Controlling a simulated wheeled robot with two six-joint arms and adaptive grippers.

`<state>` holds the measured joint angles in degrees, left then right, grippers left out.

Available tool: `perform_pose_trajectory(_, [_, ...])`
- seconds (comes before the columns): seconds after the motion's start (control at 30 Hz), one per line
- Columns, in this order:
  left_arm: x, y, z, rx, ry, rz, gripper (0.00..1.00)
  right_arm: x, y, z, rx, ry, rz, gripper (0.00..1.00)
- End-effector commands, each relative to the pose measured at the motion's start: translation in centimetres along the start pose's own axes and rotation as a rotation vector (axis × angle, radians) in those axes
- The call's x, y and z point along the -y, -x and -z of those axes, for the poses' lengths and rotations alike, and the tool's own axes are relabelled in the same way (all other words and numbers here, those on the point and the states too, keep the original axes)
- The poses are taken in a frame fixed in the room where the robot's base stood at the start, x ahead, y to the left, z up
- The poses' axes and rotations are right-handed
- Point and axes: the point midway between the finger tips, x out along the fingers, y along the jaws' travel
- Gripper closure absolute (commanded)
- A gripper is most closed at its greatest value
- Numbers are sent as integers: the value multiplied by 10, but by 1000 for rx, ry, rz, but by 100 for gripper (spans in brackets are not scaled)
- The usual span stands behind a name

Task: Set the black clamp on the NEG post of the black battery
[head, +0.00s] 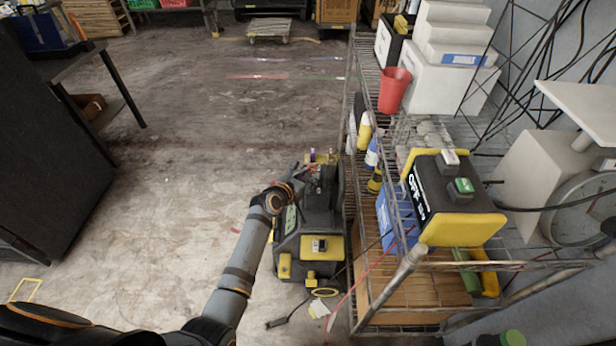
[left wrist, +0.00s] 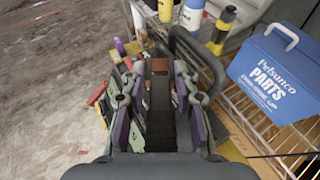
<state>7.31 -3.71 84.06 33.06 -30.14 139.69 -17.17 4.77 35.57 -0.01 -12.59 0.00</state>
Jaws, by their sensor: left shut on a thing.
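My left gripper (head: 296,188) reaches in over the top of a black-and-yellow wheeled machine (head: 322,246) beside the wire shelf. In the left wrist view, the fingers (left wrist: 156,85) are shut on a dark piece with a copper-brown end, which looks like the black clamp (left wrist: 160,68). The fingers hide its sides. I cannot make out the black battery or its NEG post for certain; the gripper and clamp cover much of the area below. Red, purple and green pieces show around the fingers. My right gripper is not in view.
The wire shelf (head: 410,258) stands close on the right, with a blue parts box (left wrist: 277,70), bottles and a black-and-yellow unit (head: 452,200). A red cup (head: 395,90) stands higher up. Cables lie on the floor by the machine. The floor (head: 180,190) to the left is clear.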

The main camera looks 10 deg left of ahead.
Motion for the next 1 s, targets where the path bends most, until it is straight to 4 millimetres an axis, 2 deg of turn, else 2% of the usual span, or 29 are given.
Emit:
perform_pose_trajectory(0.13, [0,3,-4,-1,-1,1,100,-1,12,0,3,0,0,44])
perform_pose_trajectory(0.2, [0,-2,9,0,0,2,100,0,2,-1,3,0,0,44])
perform_pose_trajectory(0.5, [0,-12,33,0,-2,2,100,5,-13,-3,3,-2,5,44])
perform_pose_trajectory(1.0, [0,-14,36,2,-1,2,100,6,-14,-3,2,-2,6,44])
